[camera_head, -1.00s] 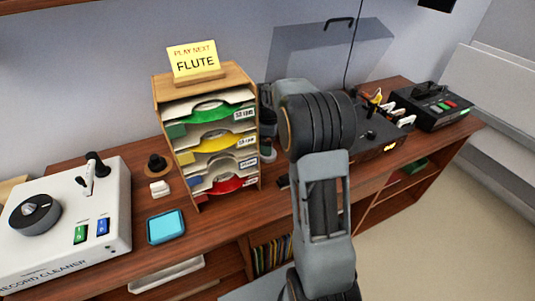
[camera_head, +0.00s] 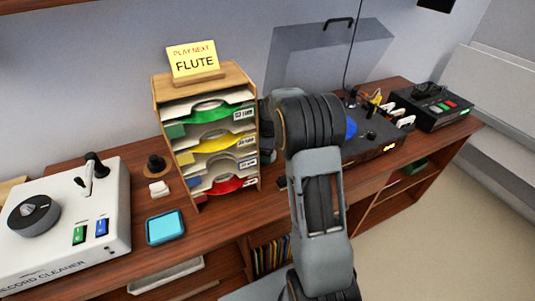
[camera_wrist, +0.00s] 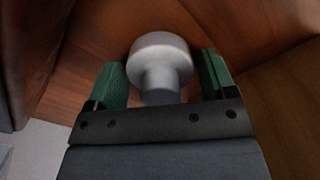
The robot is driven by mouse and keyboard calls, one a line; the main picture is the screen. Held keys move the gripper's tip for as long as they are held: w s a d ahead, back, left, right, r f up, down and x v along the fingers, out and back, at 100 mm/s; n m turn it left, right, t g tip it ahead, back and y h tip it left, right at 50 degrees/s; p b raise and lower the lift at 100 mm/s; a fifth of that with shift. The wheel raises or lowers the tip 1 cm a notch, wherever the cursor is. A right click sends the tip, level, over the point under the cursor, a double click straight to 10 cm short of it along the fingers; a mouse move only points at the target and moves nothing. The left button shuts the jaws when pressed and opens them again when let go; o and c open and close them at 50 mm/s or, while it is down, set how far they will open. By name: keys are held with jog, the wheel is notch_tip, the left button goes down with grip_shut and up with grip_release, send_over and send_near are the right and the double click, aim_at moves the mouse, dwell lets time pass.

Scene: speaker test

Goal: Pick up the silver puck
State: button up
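In the wrist view the silver puck (camera_wrist: 160,60) is a pale metallic disc with a narrower neck below it. It stands at the middle of the picture, between the two green fingers of my gripper (camera_wrist: 164,78). The fingers are apart, one on each side of it, with a small gap visible on the right; contact on the left is hard to tell. In the head view my arm hides the gripper and the puck.
The brown wooden counter (camera_head: 138,185) carries a rack of coloured trays (camera_head: 155,110), a white record cleaner (camera_head: 60,240), a teal square dish (camera_head: 166,227) and a dark brown spindle (camera_head: 156,165). Black devices (camera_head: 432,106) stand at the right. A clear lid (camera_head: 300,50) is behind my arm.

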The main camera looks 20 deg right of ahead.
jog(key=c, duration=0.7)
jog(key=shift+r, duration=0.15)
notch_tip(320, 180, up, 10)
jog(key=shift+f+p, duration=0.1)
jog(key=shift+p, duration=0.3)
